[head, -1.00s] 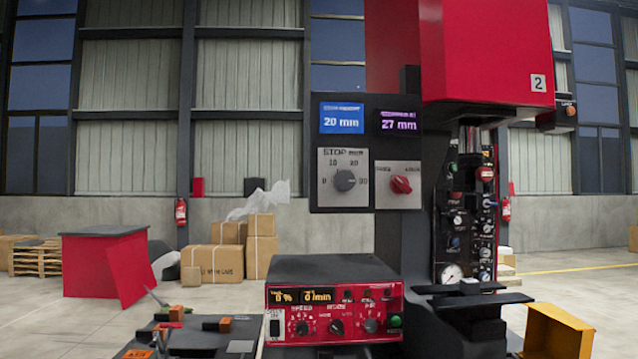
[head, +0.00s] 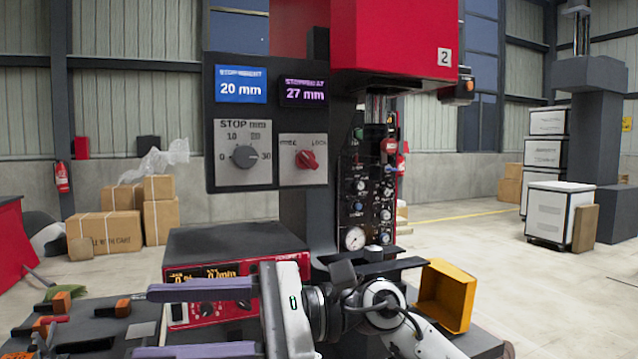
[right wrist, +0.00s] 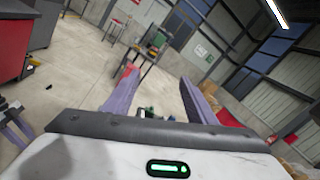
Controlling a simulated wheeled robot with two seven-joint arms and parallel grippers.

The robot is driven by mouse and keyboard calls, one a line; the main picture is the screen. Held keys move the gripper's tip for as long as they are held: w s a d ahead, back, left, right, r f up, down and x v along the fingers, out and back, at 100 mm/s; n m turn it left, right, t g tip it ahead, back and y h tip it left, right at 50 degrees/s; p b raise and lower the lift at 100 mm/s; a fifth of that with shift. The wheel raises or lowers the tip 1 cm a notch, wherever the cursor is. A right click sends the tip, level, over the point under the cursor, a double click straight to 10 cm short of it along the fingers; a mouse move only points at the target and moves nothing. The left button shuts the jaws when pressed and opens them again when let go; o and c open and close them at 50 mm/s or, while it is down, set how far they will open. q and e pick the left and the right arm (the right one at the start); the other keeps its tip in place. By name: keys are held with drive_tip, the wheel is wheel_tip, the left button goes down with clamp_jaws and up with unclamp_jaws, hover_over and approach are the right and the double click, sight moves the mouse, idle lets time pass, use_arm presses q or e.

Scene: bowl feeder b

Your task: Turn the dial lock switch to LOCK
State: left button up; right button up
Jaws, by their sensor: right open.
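The dial lock switch (head: 306,159) is a red knob on a light plate at the lower right of the dark panel in the head view. The plate has a blurred label at its upper left and LOCK at its upper right. The knob seems tilted toward the left label, but it is small. My right gripper (head: 142,322) is open and empty, well below the panel, its purple fingers pointing left. Its fingers also show in the right wrist view (right wrist: 158,98), with nothing between them. Purple fingers at that view's left edge appear to be my left gripper (right wrist: 14,124).
A grey STOP dial (head: 243,157) sits left of the switch, below the blue 20 mm display (head: 241,85) and purple 27 mm display (head: 304,91). A red control box (head: 240,269) stands behind my right gripper. A yellow bin (head: 447,294) is at right. Gauges fill the column right of the panel.

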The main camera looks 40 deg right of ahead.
drive_tip(key=w+d+r+n+t+h+p, duration=0.1)
drive_tip(key=w+d+r+n+t+h, duration=0.1)
drive_tip(key=d+r+n+h, duration=0.45)
drive_tip(key=n+t+h+p, duration=0.1)
drive_tip(key=n+t+h, duration=0.1)
drive_tip(key=t+h, duration=0.6)
approach(313, 158)
drive_tip(key=w, duration=0.2)
drive_tip(key=w+a+g+h+p, duration=0.1)
drive_tip(key=w, duration=0.2)
drive_tip(key=w+h, duration=0.1)
drive_tip(key=w, duration=0.2)
drive_tip(key=shift+a+f+m+g+p, duration=0.25)
drive_tip(key=shift+a+g+p, duration=0.1)
drive_tip(key=shift+g, duration=0.05)
drive_tip(key=shift+c, duration=0.2)
drive_tip(key=c, duration=1)
